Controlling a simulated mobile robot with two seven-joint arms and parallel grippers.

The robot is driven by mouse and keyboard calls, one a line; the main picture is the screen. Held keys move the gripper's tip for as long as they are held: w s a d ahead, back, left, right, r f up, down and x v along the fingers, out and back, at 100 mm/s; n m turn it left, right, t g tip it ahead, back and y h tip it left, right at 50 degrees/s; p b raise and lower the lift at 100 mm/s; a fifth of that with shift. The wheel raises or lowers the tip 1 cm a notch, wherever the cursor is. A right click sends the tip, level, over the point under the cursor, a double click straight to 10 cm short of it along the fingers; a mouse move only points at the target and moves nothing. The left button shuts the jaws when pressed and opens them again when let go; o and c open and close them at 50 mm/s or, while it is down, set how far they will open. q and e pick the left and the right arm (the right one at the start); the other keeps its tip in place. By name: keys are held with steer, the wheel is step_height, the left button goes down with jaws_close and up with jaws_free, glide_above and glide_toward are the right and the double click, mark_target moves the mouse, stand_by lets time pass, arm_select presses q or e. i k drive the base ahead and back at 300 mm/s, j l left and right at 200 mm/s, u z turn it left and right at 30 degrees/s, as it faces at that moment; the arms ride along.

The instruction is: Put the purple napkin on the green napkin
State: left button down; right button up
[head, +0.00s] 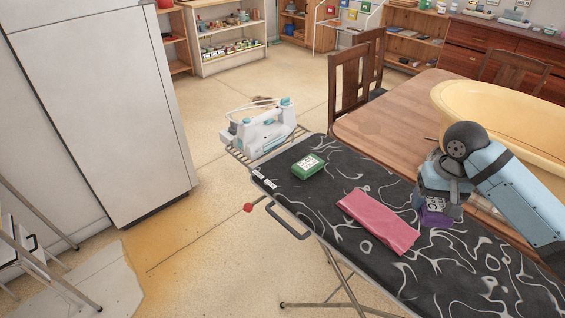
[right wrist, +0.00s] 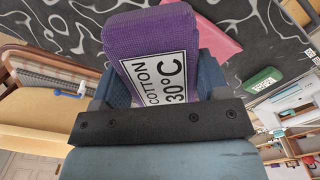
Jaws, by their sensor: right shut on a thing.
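My right gripper (head: 438,196) is shut on the purple napkin (head: 435,218), a folded block with a white "COTTON 30°C" label. The purple napkin (right wrist: 150,40) shows between the two fingers in the right wrist view. It is over the far right part of the ironing board; whether it touches the cover is hard to tell. The green napkin (head: 309,166), a small folded block with a white label, lies on the board's left end, well left of my gripper. It also shows in the right wrist view (right wrist: 262,79). My left gripper is not in view.
A folded pink cloth (head: 378,221) lies on the black patterned ironing board (head: 345,175) between the two napkins. A white iron (head: 265,132) stands on the rack at the board's left end. A wooden table (head: 390,115) with a yellow tub (head: 500,115) is behind.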

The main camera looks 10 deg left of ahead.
mark_target(308, 164)
steer(key=i+u, duration=0.1)
steer(key=u, duration=0.65)
steer(key=i+l+u, duration=0.15)
steer(key=u, duration=0.2)
steer(key=i+l, duration=0.4)
steer(key=l, duration=0.05)
